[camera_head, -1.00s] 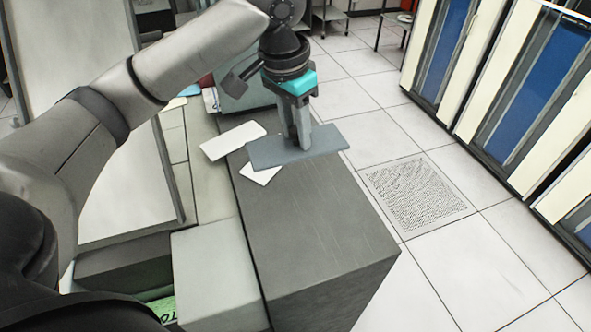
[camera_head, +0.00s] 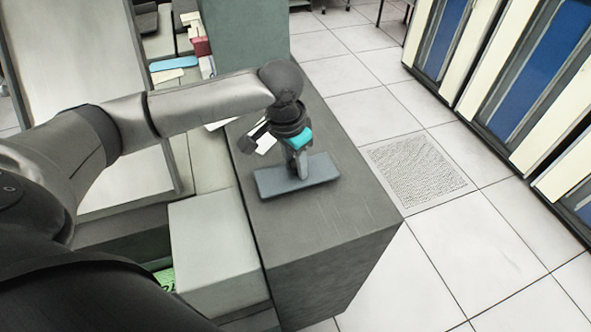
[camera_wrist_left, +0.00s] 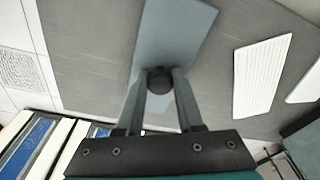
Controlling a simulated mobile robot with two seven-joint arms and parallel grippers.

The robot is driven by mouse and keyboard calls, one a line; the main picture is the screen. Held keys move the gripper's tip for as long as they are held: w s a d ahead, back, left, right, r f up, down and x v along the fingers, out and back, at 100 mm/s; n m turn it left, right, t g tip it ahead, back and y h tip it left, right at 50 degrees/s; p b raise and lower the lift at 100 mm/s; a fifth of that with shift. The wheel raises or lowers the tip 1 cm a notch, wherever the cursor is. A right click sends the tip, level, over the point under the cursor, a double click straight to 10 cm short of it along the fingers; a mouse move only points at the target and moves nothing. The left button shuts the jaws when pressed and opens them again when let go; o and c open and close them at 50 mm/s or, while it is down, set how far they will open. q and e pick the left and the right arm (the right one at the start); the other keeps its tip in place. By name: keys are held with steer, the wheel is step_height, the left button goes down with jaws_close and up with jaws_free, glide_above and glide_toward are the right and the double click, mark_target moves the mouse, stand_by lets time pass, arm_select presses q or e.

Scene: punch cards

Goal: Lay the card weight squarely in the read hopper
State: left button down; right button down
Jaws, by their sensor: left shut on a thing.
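The card weight (camera_head: 270,184) is a flat blue-grey slab with a dark round knob, also seen in the left wrist view (camera_wrist_left: 178,35). My left gripper (camera_head: 299,172) points down and is shut on the knob (camera_wrist_left: 160,80), one finger on each side. The slab looks level, over the dark grey top of a long cabinet (camera_head: 325,222); I cannot tell whether it touches that top. I cannot make out the read hopper for certain. My right gripper is not in view.
White cards (camera_wrist_left: 262,75) lie on the dark top beside the weight, partly hidden by my arm in the head view. A light grey box (camera_head: 212,240) adjoins the cabinet's left side. A green-grey machine (camera_head: 245,35) stands behind. The near part of the top is clear.

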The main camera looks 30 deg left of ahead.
arm_select(q)
steer(key=shift+w+f, duration=0.1)
steer(key=shift+f, duration=0.9)
steer(key=c, duration=0.5)
jaws_free()
steer(key=shift+f, duration=0.15)
steer(key=shift+c, duration=0.2)
